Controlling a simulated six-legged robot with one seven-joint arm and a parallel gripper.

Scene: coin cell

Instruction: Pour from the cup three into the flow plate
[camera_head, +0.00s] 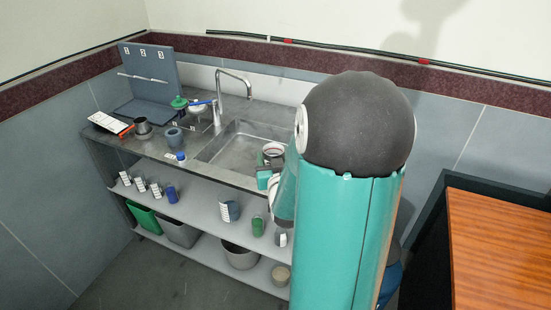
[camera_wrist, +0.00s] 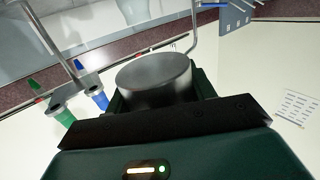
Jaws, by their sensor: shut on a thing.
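My gripper (camera_head: 268,172) is above the right end of the sink, partly hidden behind my arm. It is shut on a round cup (camera_head: 272,150). In the wrist view the held cup (camera_wrist: 155,80) is a smooth grey cylinder between dark jaws (camera_wrist: 158,100); any number on it and its contents cannot be read. A dark cup (camera_head: 142,127) and a blue-grey cup (camera_head: 174,137) stand on the counter left of the sink. I cannot tell for sure which thing is the flow plate.
The sink (camera_head: 240,150) has a tall tap (camera_head: 235,82). A numbered grey panel (camera_head: 150,70) stands at the back left, with a white tray (camera_head: 107,122) before it. Bottles and bins fill the shelves below. A wooden table (camera_head: 500,245) is at the right.

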